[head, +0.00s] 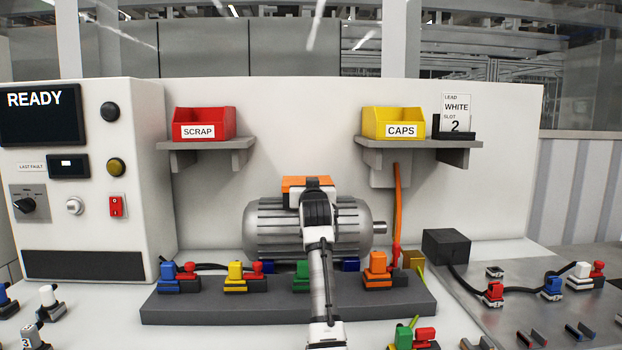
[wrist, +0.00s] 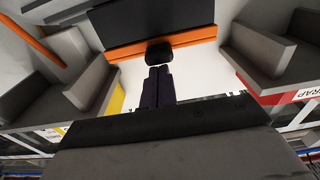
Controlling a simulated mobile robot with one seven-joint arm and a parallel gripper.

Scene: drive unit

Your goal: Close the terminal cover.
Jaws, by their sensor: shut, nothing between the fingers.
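The orange terminal cover (head: 292,184) is on top of the ribbed grey motor (head: 270,228). My gripper (wrist: 158,72) is shut and empty. Its dark fingertips are right by the knob; I cannot tell whether they touch it. In the head view the fingertips are hidden behind my wrist. The cover's exact angle is hard to tell.
A shelf with the red SCRAP bin (head: 204,124) is at left, and one with the yellow CAPS bin (head: 394,123) at right. An orange conduit (head: 398,205) hangs right of the motor. A dark grey rack (head: 225,308) with coloured connectors stands in front.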

